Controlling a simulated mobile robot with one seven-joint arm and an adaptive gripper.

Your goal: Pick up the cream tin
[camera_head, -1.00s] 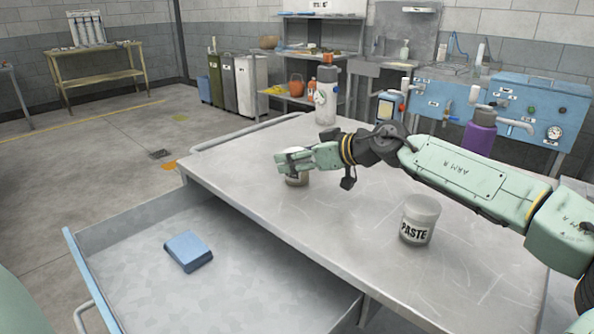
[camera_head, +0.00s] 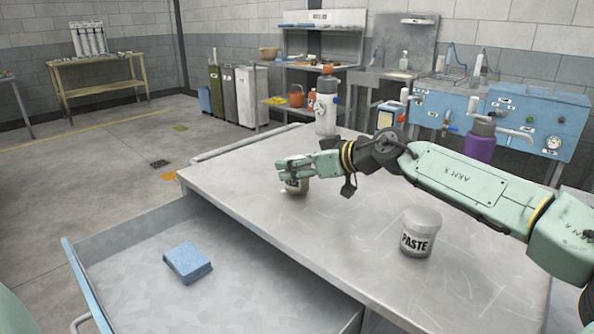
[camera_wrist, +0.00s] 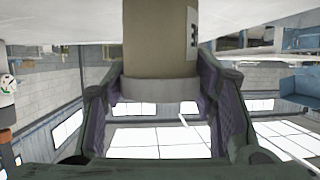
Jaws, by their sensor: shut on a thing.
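The cream tin (camera_head: 296,187) is a small, pale, round tin at the far part of the metal table. My gripper (camera_head: 293,170) comes to it from the right and covers its upper part in the head view. In the wrist view, which is upside down, the tin (camera_wrist: 160,50) fills the space between my two fingers (camera_wrist: 160,100), with a pale rim and part of a dark-lettered label showing. The fingers are shut on it from both sides. I cannot tell whether its base touches the table.
A tub marked PASTE (camera_head: 420,233) stands on the table (camera_head: 330,250) at the front right. An open drawer (camera_head: 120,250) at the front left holds a blue block (camera_head: 188,260). The table's middle is clear.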

